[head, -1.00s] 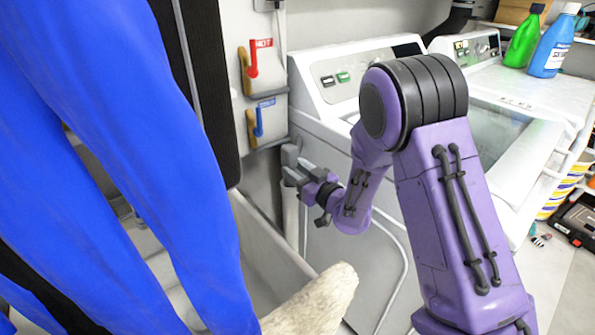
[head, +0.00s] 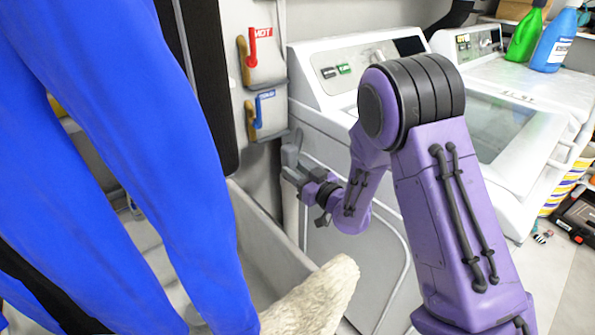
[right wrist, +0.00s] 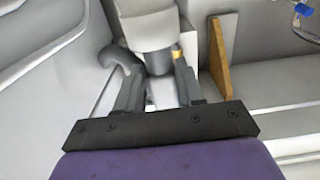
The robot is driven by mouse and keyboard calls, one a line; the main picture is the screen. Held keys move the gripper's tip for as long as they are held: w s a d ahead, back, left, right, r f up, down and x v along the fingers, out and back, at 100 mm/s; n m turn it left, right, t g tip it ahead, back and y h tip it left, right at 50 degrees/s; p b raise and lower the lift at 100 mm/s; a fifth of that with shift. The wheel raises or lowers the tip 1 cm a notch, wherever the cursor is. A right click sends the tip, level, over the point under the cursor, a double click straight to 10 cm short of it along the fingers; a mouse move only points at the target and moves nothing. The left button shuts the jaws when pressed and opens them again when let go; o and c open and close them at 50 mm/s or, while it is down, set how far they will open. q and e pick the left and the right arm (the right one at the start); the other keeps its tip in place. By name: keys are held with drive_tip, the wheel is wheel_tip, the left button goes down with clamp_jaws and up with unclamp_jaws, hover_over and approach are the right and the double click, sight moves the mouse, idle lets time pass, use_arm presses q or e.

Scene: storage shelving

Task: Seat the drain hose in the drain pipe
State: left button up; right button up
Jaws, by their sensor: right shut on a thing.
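My right gripper (head: 294,172) is at the gap between the wall and the washer's left side, below the tap boxes. It is shut on a grey piece that I take to be the drain hose (head: 291,152). In the right wrist view the dark fingers (right wrist: 158,88) stand either side of a pale part, with a grey curved hose section (right wrist: 119,57) beside the left finger. A pale upright pipe (head: 290,212), probably the drain pipe, runs below the gripper in the head view. I cannot tell whether the hose end is inside it. My left gripper is not in view.
The white washer (head: 330,118) stands just right of the gripper. Hot (head: 263,62) and cold (head: 265,117) tap boxes are on the wall above. A grey sink (head: 262,232) is below left.

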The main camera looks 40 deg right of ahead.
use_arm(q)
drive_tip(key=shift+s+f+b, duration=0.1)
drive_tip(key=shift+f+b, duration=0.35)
use_arm(e)
drive_tip(key=shift+s+d+f, duration=0.1)
drive_tip(key=shift+s+f, duration=0.05)
drive_tip(key=shift+f, duration=0.4)
drive_tip(key=shift+s+d+f+b, duration=0.1)
drive_tip(key=shift+s+f+b, duration=0.1)
drive_tip(key=shift+f+b, duration=0.25)
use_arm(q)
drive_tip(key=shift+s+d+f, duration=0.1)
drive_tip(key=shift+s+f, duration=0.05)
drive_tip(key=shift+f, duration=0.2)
use_arm(e)
drive_tip(key=o, duration=1.3)
drive_tip(key=shift+r, duration=0.1)
drive_tip(key=shift+c, duration=0.2)
